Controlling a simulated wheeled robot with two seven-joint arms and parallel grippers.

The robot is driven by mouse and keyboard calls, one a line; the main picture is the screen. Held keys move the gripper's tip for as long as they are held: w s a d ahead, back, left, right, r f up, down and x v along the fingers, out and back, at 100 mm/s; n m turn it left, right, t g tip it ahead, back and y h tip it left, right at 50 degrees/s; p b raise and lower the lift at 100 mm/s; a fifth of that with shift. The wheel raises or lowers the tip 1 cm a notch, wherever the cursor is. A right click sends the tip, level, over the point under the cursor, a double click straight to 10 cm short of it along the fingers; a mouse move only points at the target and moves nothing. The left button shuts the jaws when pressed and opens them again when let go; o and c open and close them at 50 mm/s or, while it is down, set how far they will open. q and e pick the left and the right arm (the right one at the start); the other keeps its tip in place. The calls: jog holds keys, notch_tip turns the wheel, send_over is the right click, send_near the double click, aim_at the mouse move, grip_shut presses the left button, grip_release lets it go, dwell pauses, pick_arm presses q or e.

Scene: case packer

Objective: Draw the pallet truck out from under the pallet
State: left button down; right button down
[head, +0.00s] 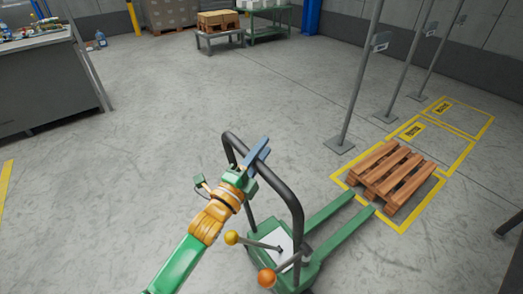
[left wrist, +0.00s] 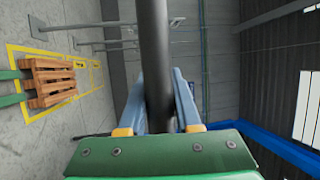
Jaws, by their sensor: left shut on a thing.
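The green pallet truck (head: 275,259) stands in the lower middle of the head view, with a black loop handle (head: 292,192). Its two forks (head: 345,205) point up and right toward the wooden pallet (head: 393,177). The fork tips end at or just by the pallet's near edge; I cannot tell whether any part is under it. The pallet lies flat in a yellow-marked bay. My left gripper (head: 257,155) is shut on the handle's upper bar, and the bar (left wrist: 154,65) shows between its blue fingers in the left wrist view. My right gripper is not in view.
Grey posts (head: 362,75) with small signs stand beside the yellow floor bays (head: 432,130). A grey workbench (head: 45,80) is at the left. Low tables (head: 220,35) with boxes stand at the back. The floor left of the truck is clear.

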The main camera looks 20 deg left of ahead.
pick_arm(q)
jog(key=shift+a+r, duration=0.1)
jog(key=shift+r, duration=0.05)
jog(key=shift+s+a+p, duration=0.35)
jog(key=shift+s+p, duration=0.15)
jog(key=c, duration=0.6)
grip_release()
jog(key=shift+s+a, duration=0.2)
jog(key=shift+w, duration=0.1)
jog(key=shift+f, duration=0.2)
